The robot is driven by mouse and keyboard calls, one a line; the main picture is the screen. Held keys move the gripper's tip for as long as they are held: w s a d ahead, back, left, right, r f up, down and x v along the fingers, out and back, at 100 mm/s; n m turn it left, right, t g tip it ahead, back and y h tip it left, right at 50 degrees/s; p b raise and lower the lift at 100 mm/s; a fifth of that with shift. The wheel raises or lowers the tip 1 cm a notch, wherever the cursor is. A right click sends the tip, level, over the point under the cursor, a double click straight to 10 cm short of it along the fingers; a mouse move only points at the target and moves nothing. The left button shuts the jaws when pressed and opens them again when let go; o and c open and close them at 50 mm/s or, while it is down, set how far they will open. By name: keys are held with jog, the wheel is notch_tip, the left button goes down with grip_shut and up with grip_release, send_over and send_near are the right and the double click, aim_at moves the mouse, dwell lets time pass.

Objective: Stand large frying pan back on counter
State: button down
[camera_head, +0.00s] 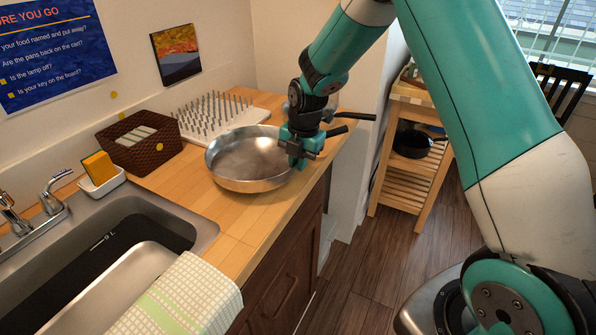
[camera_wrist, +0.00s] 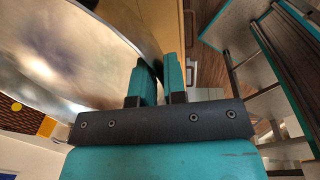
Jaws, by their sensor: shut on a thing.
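The large frying pan (camera_head: 248,162) is a shallow silver metal pan on the wooden counter, near its front edge. It looks about level with its open side up; I cannot tell whether its base fully touches the wood. My gripper (camera_head: 298,160) is at the pan's right side, shut on its rim. In the wrist view the pan (camera_wrist: 75,50) fills the upper left, and its edge runs to the fingers of my gripper (camera_wrist: 159,80). Dark handles (camera_head: 340,130) stick out to the right behind my gripper; the gripper hides where they join.
A white pegged drying rack (camera_head: 215,118) stands behind the pan, and a brown woven basket (camera_head: 140,143) is to its left. The sink (camera_head: 130,240) and a checked towel (camera_head: 180,298) are at the lower left. A wooden cart (camera_head: 408,165) holding a dark pan (camera_head: 411,143) stands right.

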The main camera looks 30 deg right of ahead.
aim_at(297, 184)
jog(key=shift+f, duration=2)
jog(key=c, duration=1.2)
grip_release()
notch_tip(297, 184, up, 12)
jog(key=s+b, duration=0.1)
jog(key=s+a+r+m+y, duration=0.1)
jog(key=s+a+r+m, duration=0.2)
jog(key=s+m, duration=0.3)
jog(key=s+a+r+m+y, duration=0.1)
jog(key=s+a+r+m, duration=0.2)
jog(key=s, duration=1)
jog(key=s+a+r+m+g+y, duration=0.1)
jog(key=s+a+r+m, duration=0.2)
jog(key=s+a+m, duration=0.4)
jog(key=shift+s+m, duration=1.1)
jog(key=shift+s, duration=0.7)
